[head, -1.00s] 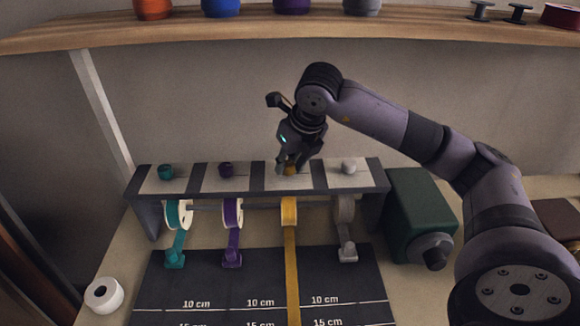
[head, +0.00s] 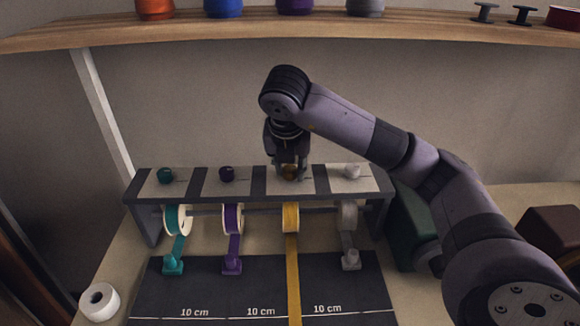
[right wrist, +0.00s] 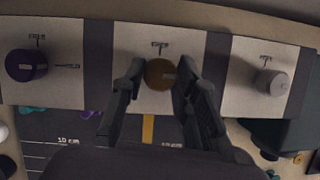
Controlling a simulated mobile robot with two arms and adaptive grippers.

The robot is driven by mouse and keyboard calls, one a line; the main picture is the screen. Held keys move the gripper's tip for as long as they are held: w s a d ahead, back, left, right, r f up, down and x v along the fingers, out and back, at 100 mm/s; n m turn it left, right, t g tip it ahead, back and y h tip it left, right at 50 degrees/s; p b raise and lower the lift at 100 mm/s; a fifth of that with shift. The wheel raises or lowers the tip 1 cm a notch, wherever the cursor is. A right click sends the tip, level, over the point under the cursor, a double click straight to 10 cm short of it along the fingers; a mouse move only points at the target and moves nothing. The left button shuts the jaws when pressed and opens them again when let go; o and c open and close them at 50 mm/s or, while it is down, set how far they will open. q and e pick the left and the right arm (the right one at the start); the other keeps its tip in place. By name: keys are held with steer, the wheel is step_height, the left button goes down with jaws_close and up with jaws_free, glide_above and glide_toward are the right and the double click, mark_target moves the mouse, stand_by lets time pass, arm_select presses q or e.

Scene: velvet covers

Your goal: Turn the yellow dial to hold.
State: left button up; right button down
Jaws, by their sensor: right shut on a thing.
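The yellow dial (head: 290,171) sits on the top of the ribbon rack, above the yellow ribbon spool (head: 291,218). My right gripper (head: 290,176) points down over it and hides much of it. In the right wrist view the dial (right wrist: 160,74) is between the two fingers of my right gripper (right wrist: 160,78), which is shut on it. My left gripper is not in view.
The teal dial (head: 166,175), purple dial (head: 227,173) and white dial (head: 352,171) share the rack. A green machine (head: 408,225) stands to the right, partly behind my arm. A wooden shelf (head: 300,36) with spools runs above. A white roll (head: 100,301) lies front left.

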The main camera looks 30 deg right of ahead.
stand_by(0.5)
steer(key=c, duration=1.2)
jaws_free()
steer(key=shift+c, duration=0.2)
steer(key=shift+r, duration=0.1)
steer(key=v, duration=1.2)
